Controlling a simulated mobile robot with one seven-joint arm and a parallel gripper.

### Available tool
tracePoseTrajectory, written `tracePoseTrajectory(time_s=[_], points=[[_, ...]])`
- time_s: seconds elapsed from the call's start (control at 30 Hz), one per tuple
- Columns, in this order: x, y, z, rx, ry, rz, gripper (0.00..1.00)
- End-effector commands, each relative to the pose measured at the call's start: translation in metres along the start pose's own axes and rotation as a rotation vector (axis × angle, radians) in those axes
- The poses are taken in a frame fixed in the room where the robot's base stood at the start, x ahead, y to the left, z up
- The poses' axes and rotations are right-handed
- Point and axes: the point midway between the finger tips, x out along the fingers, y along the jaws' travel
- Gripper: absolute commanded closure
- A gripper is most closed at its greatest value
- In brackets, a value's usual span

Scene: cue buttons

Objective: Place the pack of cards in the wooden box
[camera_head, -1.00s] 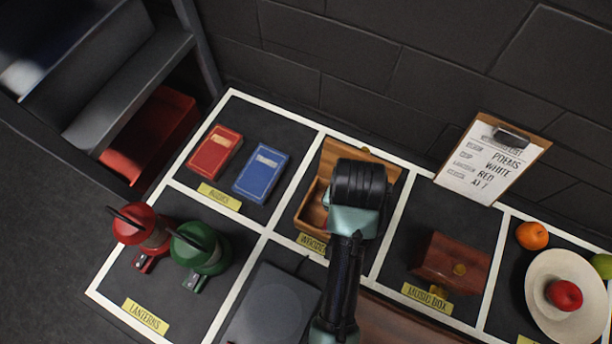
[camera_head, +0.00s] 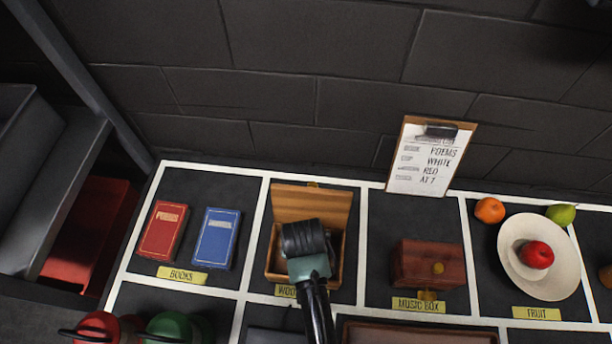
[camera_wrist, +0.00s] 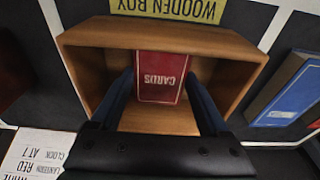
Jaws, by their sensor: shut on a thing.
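The red pack of cards (camera_wrist: 162,78), lettered CARDS, shows in the wrist view inside the wooden box, between my fingers. My gripper (camera_wrist: 165,95) is shut on the pack. The open wooden box (camera_wrist: 240,48) surrounds the pack and fingertips. Whether the pack touches the box floor I cannot tell. In the head view the wooden box (camera_head: 340,262) stands with its lid (camera_head: 312,205) raised at the back. My wrist (camera_head: 308,262) covers most of its inside there, and the pack is hidden.
Left of the box lie a red book (camera_head: 163,232) and a blue book (camera_head: 215,240). A closed music box (camera_head: 415,262) stands to the right, then a white bowl (camera_head: 555,280) with a red apple. A clipboard (camera_head: 430,158) leans on the back wall.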

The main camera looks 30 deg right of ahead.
Motion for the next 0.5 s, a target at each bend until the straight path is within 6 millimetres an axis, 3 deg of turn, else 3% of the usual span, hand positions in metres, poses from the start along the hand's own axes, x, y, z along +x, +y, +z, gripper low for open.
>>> tracePoseTrajectory(time_s=[0.27, 0.3, 0.4, 0.5], points=[[0.0023, -0.0001, 0.0002, 0.0, 0.0, 0.0, 0.79], [0.0029, -0.0001, 0.0004, 0.0, 0.0, 0.0, 0.19], [0.0022, -0.0001, 0.0002, 0.0, 0.0, 0.0, 0.01], [0.0021, -0.0001, 0.0002, 0.0, 0.0, 0.0, 0.0]])
